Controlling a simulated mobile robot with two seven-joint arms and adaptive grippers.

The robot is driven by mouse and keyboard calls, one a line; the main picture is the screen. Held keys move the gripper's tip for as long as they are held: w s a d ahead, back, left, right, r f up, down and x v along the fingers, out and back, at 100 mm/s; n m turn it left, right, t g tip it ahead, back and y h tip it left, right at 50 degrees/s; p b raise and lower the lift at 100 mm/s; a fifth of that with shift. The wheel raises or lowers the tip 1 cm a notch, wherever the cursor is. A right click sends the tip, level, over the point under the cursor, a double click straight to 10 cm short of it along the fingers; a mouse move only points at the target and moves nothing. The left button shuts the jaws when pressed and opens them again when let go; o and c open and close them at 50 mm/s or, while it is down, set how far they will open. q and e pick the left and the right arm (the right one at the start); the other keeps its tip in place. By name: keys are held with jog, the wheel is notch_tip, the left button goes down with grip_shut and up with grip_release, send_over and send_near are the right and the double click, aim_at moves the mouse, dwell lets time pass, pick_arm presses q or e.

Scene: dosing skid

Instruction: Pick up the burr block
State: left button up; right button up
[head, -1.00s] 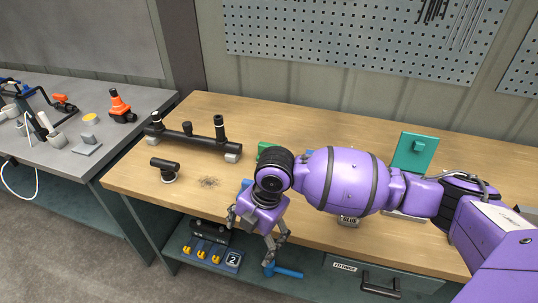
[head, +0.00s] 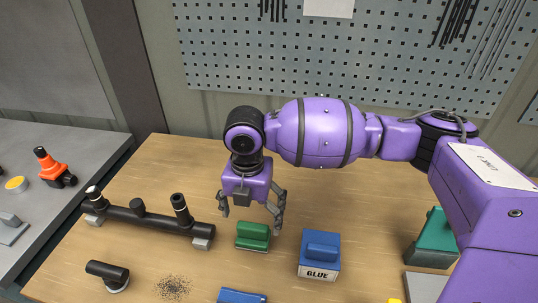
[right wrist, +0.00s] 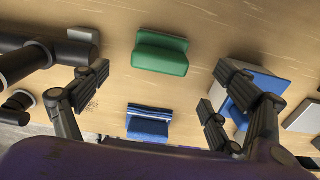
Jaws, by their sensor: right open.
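No readable label marks a burr block, so I cannot tell for certain which block it is. A green block (head: 252,236) with a raised grip lies on the wooden bench; it also shows in the right wrist view (right wrist: 160,53). A blue block (head: 241,296) is cut off at the bottom of the head view; the right wrist view shows it with white stripes (right wrist: 149,122). My right gripper (head: 249,219) is open and empty, pointing down above the bench near the green block. In its wrist view both blocks lie between the spread fingers. My left gripper is not in view.
A blue block marked GLUE (head: 319,255) stands right of the green one. A black pipe manifold (head: 145,219) and a short black fitting (head: 107,274) lie to the left, near dark shavings (head: 174,287). A teal upright piece (head: 432,240) stands at the right.

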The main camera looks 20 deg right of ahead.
aim_at(252, 226)
jog(key=shift+f, duration=0.1)
jog(key=shift+s+a+f, duration=0.1)
jog(key=shift+s+f, duration=0.1)
jog(key=shift+f, duration=1.3)
jog(key=f, duration=0.4)
jog(key=shift+w+f, duration=0.2)
jog(key=shift+r, duration=0.1)
jog(key=c, duration=1.4)
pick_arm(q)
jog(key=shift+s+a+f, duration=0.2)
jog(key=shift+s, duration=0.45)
pick_arm(e)
jog(key=shift+r, duration=0.1)
